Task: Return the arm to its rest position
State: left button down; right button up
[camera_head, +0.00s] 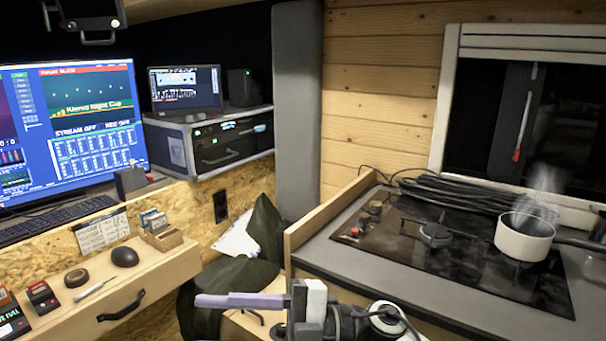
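My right arm (385,322) comes in low at the bottom centre, in front of the wooden counter's left end. Its gripper (243,300) points left, with a long pale-purple piece reaching out from a white and grey block. I cannot tell whether this piece is one finger, two overlapping fingers or something held, so the opening is unclear. No object is clearly seen in the grip. My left gripper is not clearly seen in this view.
A hob (440,250) with a steaming white pot (525,236) and coiled black cable (455,192) is at right. A drawer unit (150,275) holds a mouse (125,257) and small items at left. Monitors stand behind. A dark bracket (88,22) hangs top left.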

jog(key=w+d+f+m+t+h, duration=0.3)
jog(key=d+f+m+t+h, duration=0.9)
jog(key=d+f+m+t, duration=1)
jog(key=s+d+f+m+g+h, duration=0.2)
jog(key=s+f+g, duration=0.3)
jog(key=s+f, duration=0.3)
jog(key=s+d+f+m+g+h, duration=0.3)
jog(key=s+d+f+m+g, duration=0.1)
jog(key=s+f, duration=0.4)
jog(key=s+m+g, duration=0.1)
jog(key=s+g, duration=0.1)
jog(key=shift+s+f, duration=0.35)
jog(key=shift+s, duration=0.05)
